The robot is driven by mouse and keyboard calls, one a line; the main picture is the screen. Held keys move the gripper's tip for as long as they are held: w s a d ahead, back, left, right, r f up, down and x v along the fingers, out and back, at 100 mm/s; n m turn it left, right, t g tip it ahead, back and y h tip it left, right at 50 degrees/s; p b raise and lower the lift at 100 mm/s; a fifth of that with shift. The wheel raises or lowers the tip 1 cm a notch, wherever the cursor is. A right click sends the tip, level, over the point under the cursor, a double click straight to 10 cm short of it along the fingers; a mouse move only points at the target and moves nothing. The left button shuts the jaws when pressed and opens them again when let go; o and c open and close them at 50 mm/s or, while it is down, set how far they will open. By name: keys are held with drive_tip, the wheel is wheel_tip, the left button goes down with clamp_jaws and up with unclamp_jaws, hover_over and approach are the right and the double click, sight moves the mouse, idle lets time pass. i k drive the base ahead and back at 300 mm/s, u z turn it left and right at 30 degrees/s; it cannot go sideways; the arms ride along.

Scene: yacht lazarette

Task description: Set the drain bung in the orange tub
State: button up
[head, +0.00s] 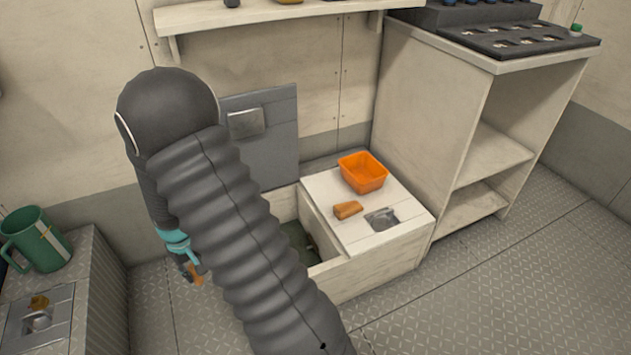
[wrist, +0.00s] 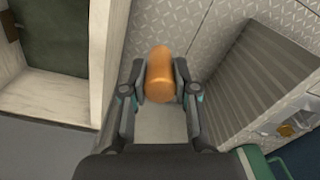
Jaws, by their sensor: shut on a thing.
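My gripper (head: 190,272) is shut on an orange-brown rounded plug (wrist: 160,76) that looks like the drain bung. The plug sits between both fingers in the wrist view, and a small part of it (head: 197,281) shows below the fingers in the head view. The gripper hangs over the floor, left of the open locker and well apart from the tub. The orange tub (head: 366,184) stands upright on the white locker top (head: 322,187); no contents show in it. My arm hides part of the locker.
A tan block (head: 347,209) and a grey latch plate (head: 383,220) are in front of the tub. The locker's opening (head: 298,240) lies to their left, with a raised grey lid (head: 275,140) behind. A green mug (head: 38,245) stands on a metal box at left.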

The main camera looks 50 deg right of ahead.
sight(361, 180)
drive_tip(key=u, duration=1.5)
drive_tip(key=k, duration=1.65)
drive_tip(key=z, duration=2.25)
drive_tip(key=i, duration=1)
drive_tip(key=u, duration=0.05)
